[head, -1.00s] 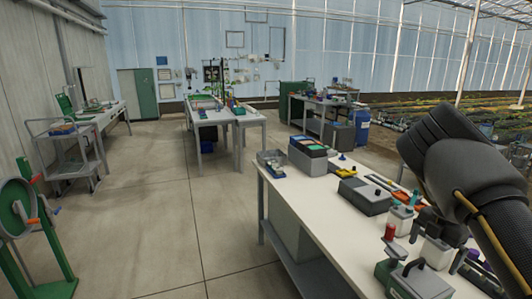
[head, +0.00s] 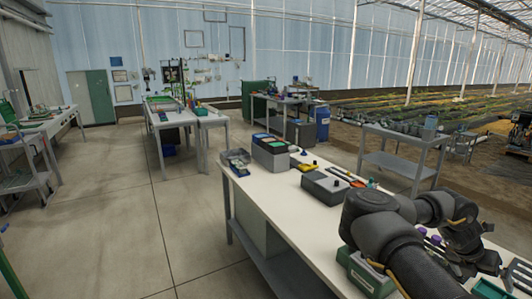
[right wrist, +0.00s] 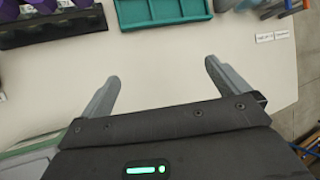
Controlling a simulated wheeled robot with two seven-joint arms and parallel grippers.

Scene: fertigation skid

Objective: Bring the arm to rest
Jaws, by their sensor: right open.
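My right arm (head: 385,225) reaches over the white bench (head: 262,190) at the lower right of the head view, bent at a dark elbow. My right gripper (head: 514,272) is low at the right edge there, small and partly cut off. In the right wrist view my right gripper (right wrist: 162,70) has its two grey fingers wide apart. Nothing is between them; bare white bench top shows below. A teal tray (right wrist: 165,14) lies beyond the fingertips, apart from them. My left gripper is not in view.
A black holder with purple pieces (right wrist: 55,28) is at the upper left of the wrist view. A grey box (head: 325,187) and a box with coloured compartments (head: 270,153) stand on the bench. A grey cart (head: 402,160) stands behind. Open floor (head: 110,215) lies to the left.

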